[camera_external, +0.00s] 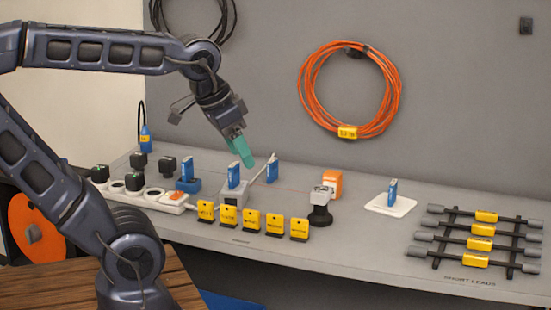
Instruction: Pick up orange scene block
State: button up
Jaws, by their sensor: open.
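A small orange block (333,177) with a pale face stands on the grey bench, right of centre. It is the closest match to the orange scene block. A dark and grey rounded piece stands just in front of it and may hide its lower part. My gripper (246,158) has teal fingers. It hangs tilted above the bench, left of the orange block and apart from it, near several blue upright pieces. It is open, with nothing seen between its fingers; the gap is hard to make out from this side.
Yellow tags (252,221) line the front edge. A white pad (391,205) and a rack of short leads (475,240) are right. An orange cable coil (303,92) hangs on the wall. Bench between block and pad is clear.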

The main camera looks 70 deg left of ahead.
jog(key=shift+o, duration=0.2)
dwell(0.4)
jog(key=w+a+r+n+g, duration=0.1)
jog(key=w+a+r+n, duration=0.2)
jog(key=w, duration=0.5)
jog(key=w+a+n, duration=0.3)
jog(key=w+n, duration=0.1)
jog(key=w, duration=0.3)
jog(key=n+g, duration=0.4)
jog(key=n, duration=1.5)
send_over(331, 184)
jog(key=a, duration=0.2)
jog(key=f, duration=2.4)
jog(key=shift+w+d+f, duration=0.1)
jog(key=shift+w+f, duration=0.2)
jog(key=shift+w, duration=0.1)
jog(key=shift+f, duration=0.45)
notch_tip(331, 184, down, 10)
jog(key=shift+w+f, duration=0.1)
jog(key=shift+w, duration=0.05)
jog(key=c, duration=1.1)
